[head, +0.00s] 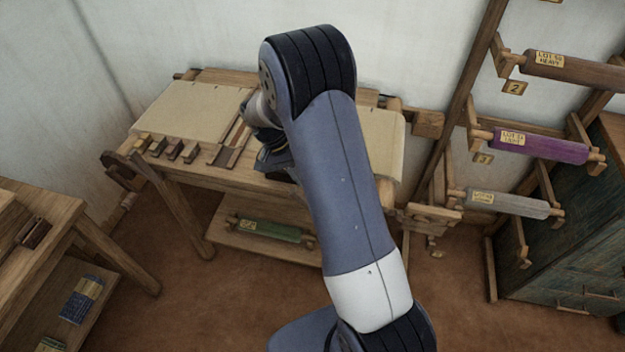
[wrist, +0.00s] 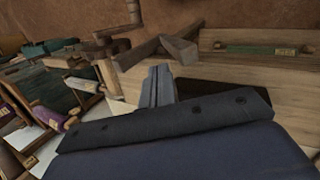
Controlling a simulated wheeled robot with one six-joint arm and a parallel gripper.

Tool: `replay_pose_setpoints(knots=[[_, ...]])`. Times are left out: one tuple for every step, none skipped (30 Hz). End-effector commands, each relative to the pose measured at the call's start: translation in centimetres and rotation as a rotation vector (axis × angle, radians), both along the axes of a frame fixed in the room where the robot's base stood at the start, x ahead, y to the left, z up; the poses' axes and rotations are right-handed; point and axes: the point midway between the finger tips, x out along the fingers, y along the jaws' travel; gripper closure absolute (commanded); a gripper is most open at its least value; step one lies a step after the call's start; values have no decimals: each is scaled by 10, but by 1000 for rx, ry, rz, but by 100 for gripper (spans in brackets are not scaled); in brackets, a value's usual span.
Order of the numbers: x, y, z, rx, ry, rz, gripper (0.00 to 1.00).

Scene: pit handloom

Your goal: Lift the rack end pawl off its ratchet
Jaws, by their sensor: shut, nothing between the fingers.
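My gripper (wrist: 158,86) is shut and empty in the wrist view, its narrow fingers side by side near wooden parts. A wooden lever-like piece (wrist: 178,48) and a slanting bar lie just beyond the fingertips; I cannot tell whether either is the pawl. No toothed ratchet shows clearly in the wrist view. In the head view my arm covers the gripper and the middle of the wooden loom bench (head: 190,178). A dark round part (head: 118,170) sits at the bench's left end, and a wooden block (head: 428,123) at its right end.
A wooden rack with labelled rolls, one of them purple (head: 540,146), stands at the right beside a dark green chest (head: 570,265). A green roll (head: 268,230) lies on the bench's lower shelf. Several small blocks (head: 172,150) line the bench's front. Brown floor (head: 220,305) is open in front.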

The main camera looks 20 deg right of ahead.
Motion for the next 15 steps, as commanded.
replay_pose_setpoints(knots=[[-2,-7,16,-2,-2,-3,100],[-3,-10,22,-2,-2,-3,100],[4,-3,23,-2,-7,1,100],[7,1,29,-2,-7,1,100],[9,4,35,-2,-6,1,100],[12,7,44,-3,-6,2,100],[14,10,50,-3,-5,2,100],[16,12,56,-3,-5,2,100],[19,15,63,-4,-3,2,100],[21,18,68,-3,-2,2,100],[23,20,73,-4,-2,2,100],[25,22,79,-3,-2,1,100],[26,24,82,-4,-1,0,100],[28,25,86,-4,-1,-1,100],[29,26,89,-4,0,-1,100]])
